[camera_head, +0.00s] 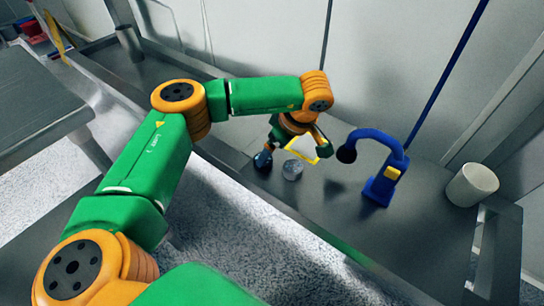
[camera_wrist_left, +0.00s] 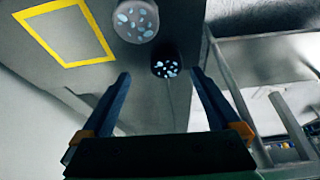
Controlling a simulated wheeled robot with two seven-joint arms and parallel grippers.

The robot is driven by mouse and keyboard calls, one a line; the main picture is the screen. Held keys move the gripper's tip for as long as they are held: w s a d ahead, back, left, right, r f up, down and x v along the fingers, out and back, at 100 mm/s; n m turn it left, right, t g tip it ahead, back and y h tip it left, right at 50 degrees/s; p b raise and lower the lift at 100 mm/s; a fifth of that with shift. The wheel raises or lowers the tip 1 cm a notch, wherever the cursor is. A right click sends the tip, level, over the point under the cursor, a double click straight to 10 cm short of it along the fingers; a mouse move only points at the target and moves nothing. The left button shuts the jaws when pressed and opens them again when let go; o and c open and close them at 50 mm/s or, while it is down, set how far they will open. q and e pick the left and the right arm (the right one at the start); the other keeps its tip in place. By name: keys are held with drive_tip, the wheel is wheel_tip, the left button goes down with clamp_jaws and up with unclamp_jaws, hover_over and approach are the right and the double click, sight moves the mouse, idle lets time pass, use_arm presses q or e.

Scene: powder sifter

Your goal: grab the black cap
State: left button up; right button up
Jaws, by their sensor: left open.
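A round black cap (camera_wrist_left: 166,65) with pale bluish-white spots on its top shows in the left wrist view, between and a little beyond the two blue fingertips. My left gripper (camera_wrist_left: 160,74) is open, with one finger on each side of the cap in that view and no visible grip on it. The cap is hard to tell from the dark fingers there. My right gripper is not in view.
A yellow square outline (camera_head: 301,148) is marked on the grey table (camera_head: 420,235) behind the grey container. A blue curved stand (camera_head: 380,187) with a dark round end is to the right. A white cup (camera_head: 471,186) stands at the far right. The table's front right is clear.

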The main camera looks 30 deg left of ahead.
use_arm(q)
drive_tip(key=f, duration=0.1)
drive_tip(key=a+f, duration=0.1)
drive_tip(key=s+a+f, duration=0.1)
drive_tip(key=f, duration=0.1)
drive_tip(key=shift+w+f, duration=0.15)
drive_tip(key=shift+f, duration=0.1)
drive_tip(key=c, duration=1.4)
drive_tip(key=shift+c, duration=0.2)
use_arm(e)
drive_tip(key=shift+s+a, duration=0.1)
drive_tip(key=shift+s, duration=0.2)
use_arm(q)
drive_tip(key=shift+r, duration=0.1)
